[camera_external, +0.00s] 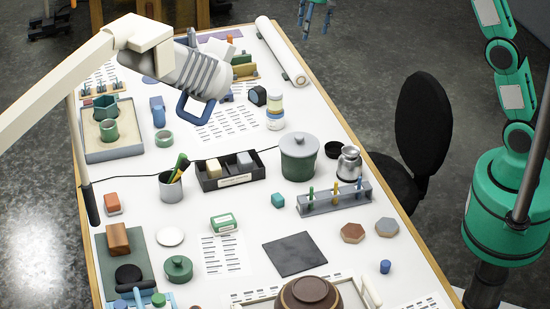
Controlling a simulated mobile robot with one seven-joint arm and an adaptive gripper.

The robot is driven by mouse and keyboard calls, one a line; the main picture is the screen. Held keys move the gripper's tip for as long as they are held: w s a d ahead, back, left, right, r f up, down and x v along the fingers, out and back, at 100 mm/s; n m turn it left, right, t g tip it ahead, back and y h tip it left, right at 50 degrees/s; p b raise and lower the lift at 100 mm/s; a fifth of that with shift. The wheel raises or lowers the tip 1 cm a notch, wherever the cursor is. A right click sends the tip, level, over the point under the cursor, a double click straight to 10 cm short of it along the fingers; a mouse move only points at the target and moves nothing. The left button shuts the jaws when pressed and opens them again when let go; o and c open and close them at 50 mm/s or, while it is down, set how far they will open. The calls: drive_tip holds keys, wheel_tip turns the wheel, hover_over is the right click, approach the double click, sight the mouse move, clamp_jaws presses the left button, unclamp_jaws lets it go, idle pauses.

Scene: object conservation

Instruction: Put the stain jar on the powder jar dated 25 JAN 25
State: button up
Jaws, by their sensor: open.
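No jar shows a legible date, so I cannot tell which is the stain jar or the powder jar dated 25 JAN 25. My teal arm stands at the right, beyond the table edge, and leaves the picture at the top.
A lidded grey-green pot (299,158), a metal can (349,163) and a tube rack (335,199) stand mid-table. A lamp (170,65) overhangs the left side. A black chair (423,125) stands at the right edge.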

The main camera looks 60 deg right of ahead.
drive_tip(key=s+a+r+t, duration=0.1)
drive_tip(key=s+a+r, duration=0.15)
drive_tip(key=s, duration=0.55)
drive_tip(key=s+a+r, duration=0.1)
drive_tip(key=s+r, duration=0.3)
drive_tip(key=s, duration=0.5)
drive_tip(key=s+a+r+t, duration=0.15)
drive_tip(key=s+r, duration=0.25)
drive_tip(key=s, duration=0.4)
drive_tip(key=s+a+f, duration=0.1)
drive_tip(key=s+f, duration=0.2)
drive_tip(key=s, duration=0.9)
drive_tip(key=s+a+f+m+t, duration=0.1)
drive_tip(key=s+a+f, duration=0.1)
drive_tip(key=s, duration=1)
drive_tip(key=shift+s+f, duration=0.15)
drive_tip(key=shift+f, duration=0.65)
drive_tip(key=shift+f, duration=0.1)
wheel_tip(320, 180, down, 19)
drive_tip(key=b, duration=1.9)
